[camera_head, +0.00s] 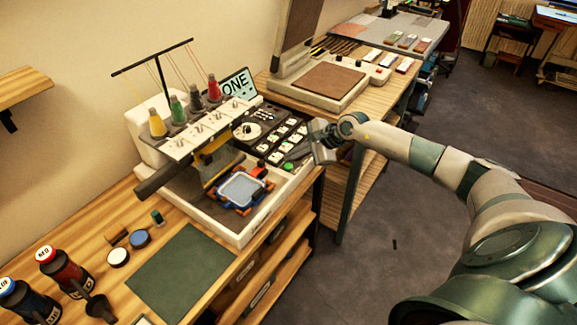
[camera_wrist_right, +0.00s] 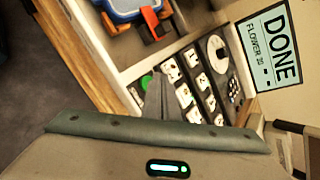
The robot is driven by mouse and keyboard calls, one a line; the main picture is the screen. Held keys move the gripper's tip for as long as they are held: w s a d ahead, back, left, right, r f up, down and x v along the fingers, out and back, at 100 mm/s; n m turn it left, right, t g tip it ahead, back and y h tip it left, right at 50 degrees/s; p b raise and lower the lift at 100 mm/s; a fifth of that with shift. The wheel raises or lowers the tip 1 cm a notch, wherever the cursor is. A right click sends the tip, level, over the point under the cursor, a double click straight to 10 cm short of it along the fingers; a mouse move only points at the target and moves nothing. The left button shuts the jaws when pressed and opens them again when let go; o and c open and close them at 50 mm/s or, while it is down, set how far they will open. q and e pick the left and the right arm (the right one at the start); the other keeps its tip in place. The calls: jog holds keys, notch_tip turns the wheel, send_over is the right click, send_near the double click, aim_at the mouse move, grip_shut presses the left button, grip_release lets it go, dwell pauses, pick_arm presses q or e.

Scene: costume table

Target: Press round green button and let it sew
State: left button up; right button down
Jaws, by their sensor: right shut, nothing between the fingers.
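The embroidery machine (camera_head: 150,140) stands on the wooden bench with colored thread spools on top. Its round green button (camera_head: 288,166) is at the front end of the dark control panel; it also shows in the right wrist view (camera_wrist_right: 146,82). My right gripper (camera_head: 316,156) is shut and empty, with its fingertips (camera_wrist_right: 160,82) close beside the button. I cannot tell whether they touch it. The screen (camera_wrist_right: 268,48) reads "DONE" and "FLOWER"; in the head view (camera_head: 238,86) its first letter is hidden. A blue-framed hoop (camera_head: 242,190) sits under the needle area. My left gripper is not in view.
A green mat (camera_head: 180,276), small round tins and dark bottles with red (camera_head: 64,270) and blue caps occupy the bench's near left. A press with a brown plate (camera_head: 330,84) stands on the table behind. The floor (camera_head: 375,240) to the right is mostly clear.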

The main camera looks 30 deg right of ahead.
jog(key=shift+f, duration=0.1)
dwell(0.8)
jog(key=shift+f+b, duration=0.35)
jog(key=shift+b, duration=0.3)
jog(key=shift+f+b, duration=0.4)
jog(key=shift+b, duration=0.1)
dwell(0.7)
jog(key=shift+r, duration=0.85)
jog(key=shift+p, duration=0.3)
